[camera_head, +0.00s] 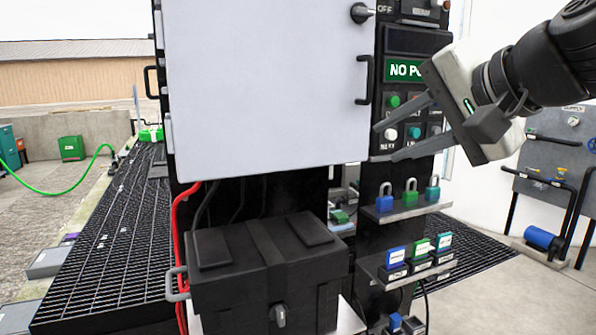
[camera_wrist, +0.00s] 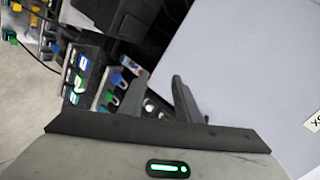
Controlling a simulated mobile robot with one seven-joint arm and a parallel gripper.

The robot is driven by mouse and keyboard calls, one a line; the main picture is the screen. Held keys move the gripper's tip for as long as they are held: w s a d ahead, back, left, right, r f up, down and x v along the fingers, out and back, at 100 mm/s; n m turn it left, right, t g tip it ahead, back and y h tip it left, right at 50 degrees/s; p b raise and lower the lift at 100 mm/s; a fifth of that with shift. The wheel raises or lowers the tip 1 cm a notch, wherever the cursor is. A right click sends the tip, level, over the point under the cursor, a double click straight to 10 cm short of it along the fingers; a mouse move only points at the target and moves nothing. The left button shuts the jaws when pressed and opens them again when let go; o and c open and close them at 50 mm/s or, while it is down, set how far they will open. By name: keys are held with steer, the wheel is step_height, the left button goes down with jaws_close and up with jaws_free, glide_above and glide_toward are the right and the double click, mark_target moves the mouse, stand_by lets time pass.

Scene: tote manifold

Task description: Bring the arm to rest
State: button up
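My gripper (camera_head: 376,143) is at the right in the head view, in front of the control panel (camera_head: 408,40). Its two grey fingers point left and stand apart with nothing between them. The finger tips lie near the right edge of the large light-grey cabinet door (camera_head: 265,80) in the picture; I cannot tell if they touch anything. In the wrist view, the fingers (camera_wrist: 160,85) are also apart and empty, with the light door panel (camera_wrist: 240,60) to their right.
Several padlocks (camera_head: 411,192) stand on a shelf below the gripper, with tagged holders (camera_head: 420,246) lower down. A black box (camera_head: 262,265) sits at front centre. A grey panel with pipes (camera_head: 560,150) stands at right. Floor (camera_head: 500,295) between is clear.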

steer(key=s+a+f+n+g+h, duration=0.1)
steer(key=s+f+n+g+h, duration=0.2)
steer(key=s+f, duration=0.7)
steer(key=s+f+n+g+h, duration=0.2)
steer(key=s+f+n+g, duration=0.3)
steer(key=f, duration=1.1)
step_height(320, 180, up, 19)
steer(key=n+t+p, duration=0.1)
steer(key=t+p, duration=0.1)
steer(key=p, duration=1.8)
steer(key=shift+w+d+f, duration=0.15)
steer(key=shift+w, duration=0.25)
